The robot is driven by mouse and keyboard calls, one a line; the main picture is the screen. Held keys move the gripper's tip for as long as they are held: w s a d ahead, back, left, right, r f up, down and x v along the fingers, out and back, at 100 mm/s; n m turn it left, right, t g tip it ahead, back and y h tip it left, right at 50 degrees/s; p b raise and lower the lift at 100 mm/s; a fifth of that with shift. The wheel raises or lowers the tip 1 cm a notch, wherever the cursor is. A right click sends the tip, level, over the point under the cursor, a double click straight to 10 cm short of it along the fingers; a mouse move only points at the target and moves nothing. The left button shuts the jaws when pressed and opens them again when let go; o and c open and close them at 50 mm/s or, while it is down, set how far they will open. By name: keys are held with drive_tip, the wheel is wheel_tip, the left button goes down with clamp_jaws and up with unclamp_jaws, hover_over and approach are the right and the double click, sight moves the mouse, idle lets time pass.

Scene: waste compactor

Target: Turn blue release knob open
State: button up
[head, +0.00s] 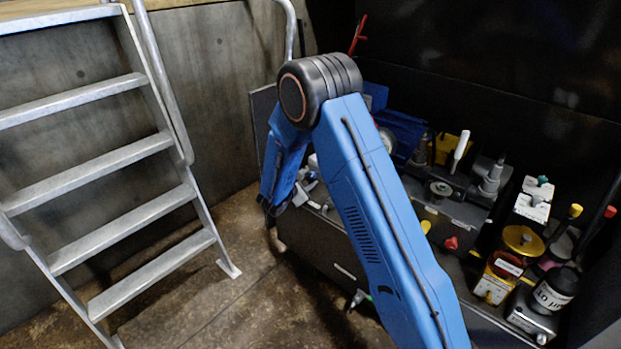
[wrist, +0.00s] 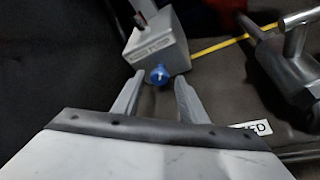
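The blue release knob (wrist: 159,75) shows in the wrist view as a small round blue knob with a pale mark, at the lower edge of a grey box (wrist: 157,45) with printed lettering. My gripper (wrist: 160,86) is open, its two grey fingers apart. In that view the knob appears between and just beyond the fingertips; I cannot tell whether the fingers reach around it. In the head view my blue arm bends down toward the left side of the machine. There my gripper and the blue knob cannot be made out behind the arm.
In the wrist view a yellow rod (wrist: 215,43) runs beside the box, and a metal valve-like part (wrist: 285,65) stands at the right. In the head view a metal ladder (head: 100,190) stands at left, and bottles (head: 545,295) crowd the right. Floor between ladder and machine is clear.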

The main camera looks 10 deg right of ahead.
drive_tip(key=v, duration=1.5)
drive_tip(key=shift+o, duration=0.4)
drive_tip(key=shift+w+f, duration=0.1)
drive_tip(key=shift+f, duration=0.05)
